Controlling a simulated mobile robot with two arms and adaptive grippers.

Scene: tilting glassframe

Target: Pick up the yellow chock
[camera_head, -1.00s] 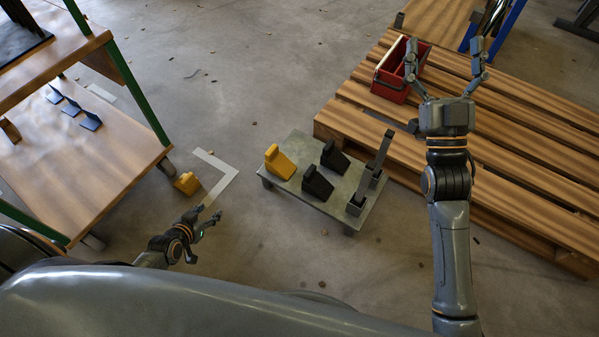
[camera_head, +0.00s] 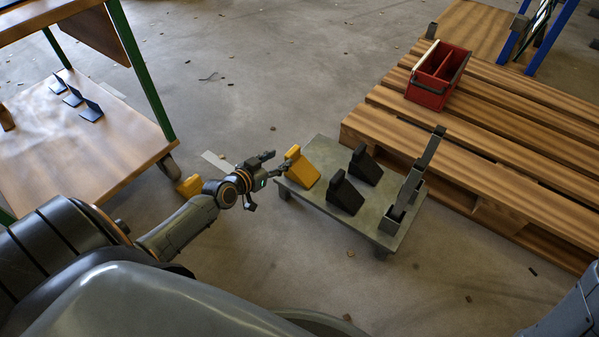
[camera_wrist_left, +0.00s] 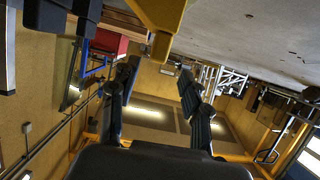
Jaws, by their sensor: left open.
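A yellow chock (camera_head: 303,171) stands at the left end of a low grey metal table (camera_head: 325,152). In the left wrist view the yellow chock (camera_wrist_left: 158,18) fills the top middle, beyond and above the fingers. My left gripper (camera_head: 280,163) is open and empty, just left of this chock; whether a finger touches it I cannot tell. Its two spread fingers also show in the left wrist view (camera_wrist_left: 158,78). A second yellow block (camera_head: 189,186) lies on the floor by the cart wheel. My right gripper is out of view; only part of that arm shows at lower right.
Two black chocks (camera_head: 346,195) and a grey upright bracket (camera_head: 412,180) stand on the low table. A wooden pallet (camera_head: 485,150) with a red crate (camera_head: 438,78) lies to the right. A wooden-shelved cart (camera_head: 120,150) stands on the left.

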